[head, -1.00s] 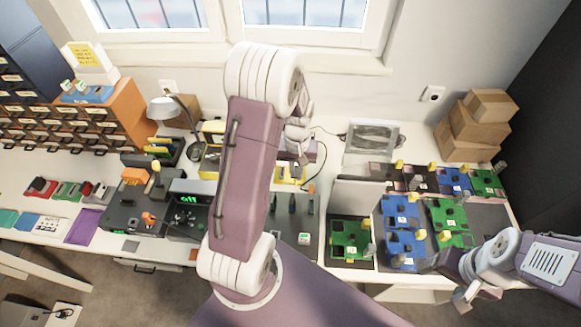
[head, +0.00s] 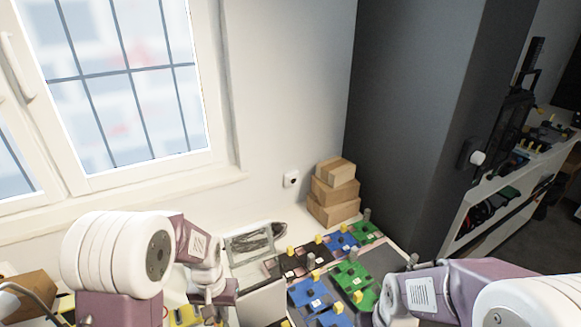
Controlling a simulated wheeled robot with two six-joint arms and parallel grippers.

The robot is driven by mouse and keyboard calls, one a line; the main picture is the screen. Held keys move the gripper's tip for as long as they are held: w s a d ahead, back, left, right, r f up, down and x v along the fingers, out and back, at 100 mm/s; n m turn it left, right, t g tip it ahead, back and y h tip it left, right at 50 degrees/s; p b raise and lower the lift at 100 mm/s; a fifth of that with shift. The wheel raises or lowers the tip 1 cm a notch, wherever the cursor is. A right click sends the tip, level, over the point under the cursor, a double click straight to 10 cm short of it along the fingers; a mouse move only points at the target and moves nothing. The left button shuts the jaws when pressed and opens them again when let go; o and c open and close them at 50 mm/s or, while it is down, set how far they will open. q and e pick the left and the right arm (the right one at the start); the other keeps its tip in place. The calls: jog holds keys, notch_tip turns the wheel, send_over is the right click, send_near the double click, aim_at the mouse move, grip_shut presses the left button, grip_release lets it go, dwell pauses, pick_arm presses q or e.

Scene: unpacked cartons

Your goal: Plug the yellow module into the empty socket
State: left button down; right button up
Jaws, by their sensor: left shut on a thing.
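My left gripper (head: 217,296) hangs low at the left, beside a pale upright panel (head: 262,303). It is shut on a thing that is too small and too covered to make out. Blue boards (head: 318,302) and green boards (head: 352,276) with small yellow parts (head: 318,239) on them lie to the right of the gripper. I cannot tell which socket is empty. My right arm comes in from the right at the bottom, and its gripper fingers do not show.
Stacked cardboard boxes (head: 334,190) stand against the wall behind the boards. A framed grey pad (head: 250,243) lies left of them. A tall dark cabinet (head: 415,120) bounds the right side. A window (head: 125,85) is at the left.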

aim_at(217, 323)
pick_arm(q)
jog(key=shift+s+a+f+n+p, duration=0.2)
jog(key=shift+f+n+p, duration=0.25)
jog(key=shift+n, duration=0.5)
jog(key=shift+s+a+f+n+p, duration=0.1)
jog(key=shift+a+f+n+p, duration=0.15)
jog(key=shift+f+n, duration=0.6)
jog(key=shift+s+a+f+n+p, duration=0.2)
jog(key=shift+f+n+p, duration=0.15)
jog(key=shift+n, duration=0.75)
notch_tip(217, 323, down, 5)
jog(key=b, duration=0.4)
jog(key=shift+r, duration=0.2)
jog(key=shift+r+p, duration=0.15)
jog(key=shift+p, duration=0.15)
jog(key=shift+f, duration=0.25)
